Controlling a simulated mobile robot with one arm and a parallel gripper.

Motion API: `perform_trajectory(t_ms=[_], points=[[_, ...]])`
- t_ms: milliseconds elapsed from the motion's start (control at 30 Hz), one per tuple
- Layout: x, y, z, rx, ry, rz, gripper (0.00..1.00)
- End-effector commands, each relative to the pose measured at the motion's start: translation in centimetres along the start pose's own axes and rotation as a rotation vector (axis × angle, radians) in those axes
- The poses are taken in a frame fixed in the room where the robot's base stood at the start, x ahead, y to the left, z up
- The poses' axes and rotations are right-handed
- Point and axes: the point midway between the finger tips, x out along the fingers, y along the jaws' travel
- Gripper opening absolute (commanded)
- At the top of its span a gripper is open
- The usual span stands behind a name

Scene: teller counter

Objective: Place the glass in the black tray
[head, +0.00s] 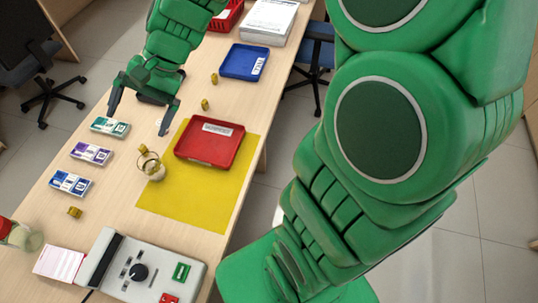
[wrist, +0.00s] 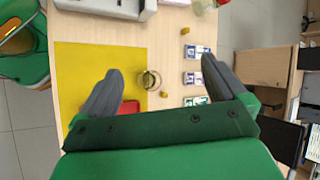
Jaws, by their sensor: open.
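A clear glass (head: 154,168) stands at the left edge of the yellow mat in the head view. It also shows in the wrist view (wrist: 151,81), seen from above between and beyond my finger tips. A second glass-like vessel (head: 27,238) with something red at one end is at the left picture edge. I see no black tray; a red tray (head: 209,157) with a label lies on the mat and a blue tray (head: 246,60) stands farther back. My gripper (head: 140,117) is open and empty above the counter, behind the glass; its spread fingers show in the wrist view (wrist: 158,70).
The yellow mat (head: 195,204) is bare at its front. Small yellow cylinders (head: 74,212) stand about, one close to the glass. Several banded bundles (head: 91,153) line the left side. A grey machine (head: 150,270) is in front; a red basket (head: 226,17) and paper stack (head: 268,20) are behind.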

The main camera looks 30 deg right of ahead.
Motion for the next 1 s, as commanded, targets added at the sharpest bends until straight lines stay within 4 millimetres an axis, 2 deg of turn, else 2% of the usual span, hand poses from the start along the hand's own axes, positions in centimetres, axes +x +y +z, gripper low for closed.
perform_trajectory(t_ms=[33, 200, 700, 833, 1000], points=[[-0.3, 1.1, 1.1, -0.035, 0.010, 0.038, 0.98], [-1.4, 5.3, 4.2, -0.139, 0.033, 0.174, 0.98], [-6.5, 18.6, 11.0, -0.345, 0.103, 0.577, 0.98], [-7.8, 21.1, 12.0, -0.364, 0.116, 0.652, 0.98], [-8.7, 22.6, 12.7, -0.376, 0.122, 0.699, 0.98]])
